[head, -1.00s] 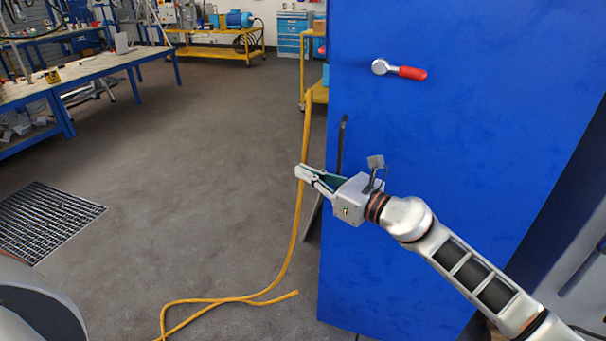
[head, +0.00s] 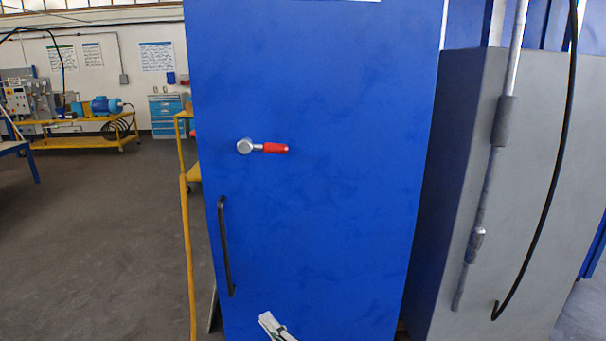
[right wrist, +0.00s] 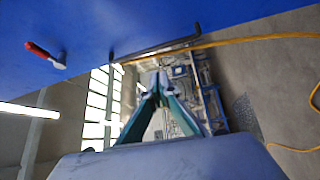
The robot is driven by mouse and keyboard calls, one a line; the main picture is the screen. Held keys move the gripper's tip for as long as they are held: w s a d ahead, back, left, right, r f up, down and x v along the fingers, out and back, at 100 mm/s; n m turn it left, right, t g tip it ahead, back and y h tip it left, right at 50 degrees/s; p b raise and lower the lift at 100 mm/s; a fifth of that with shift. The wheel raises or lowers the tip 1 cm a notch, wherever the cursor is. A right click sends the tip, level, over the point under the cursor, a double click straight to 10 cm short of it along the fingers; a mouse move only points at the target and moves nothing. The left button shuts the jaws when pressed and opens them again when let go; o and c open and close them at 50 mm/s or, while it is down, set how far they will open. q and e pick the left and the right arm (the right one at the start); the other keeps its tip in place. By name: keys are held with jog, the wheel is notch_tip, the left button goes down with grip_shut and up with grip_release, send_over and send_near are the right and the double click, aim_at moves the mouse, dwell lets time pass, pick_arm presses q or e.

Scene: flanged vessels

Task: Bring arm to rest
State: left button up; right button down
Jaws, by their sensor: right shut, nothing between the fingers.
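My right gripper (head: 272,324) shows only as its fingertips at the bottom edge of the head view, in front of the blue door. In the right wrist view its fingers (right wrist: 159,85) come together at the tips with nothing between them. The blue door (head: 320,220) bears a red-handled lever (head: 263,147) and a black bar handle (head: 225,246). The lever (right wrist: 45,56) and bar handle (right wrist: 157,46) also show at the top of the right wrist view. The gripper appears apart from both. My left gripper is out of view.
A grey cabinet (head: 515,190) with a metal rod and a black cable stands to the right of the door. A yellow bench (head: 85,139) stands at the back left. The floor at left is open.

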jog(key=s+d+f+m+h, duration=0.3)
jog(key=s+d+f+m, duration=0.1)
jog(key=d+f+m, duration=0.3)
jog(key=s+d+f+m+h, duration=0.3)
jog(key=s+d+f+m, duration=0.2)
jog(key=d+f, duration=0.3)
jog(key=s+d+f+m+g+h, duration=0.3)
jog(key=s+d+f+m, duration=0.5)
jog(key=s, duration=0.7)
jog(key=d+f+g, duration=0.1)
jog(key=d+f, duration=0.1)
jog(key=d, duration=0.2)
jog(key=shift+d+f+h, duration=0.2)
jog(key=shift+d+h, duration=0.05)
jog(key=shift+h, duration=0.15)
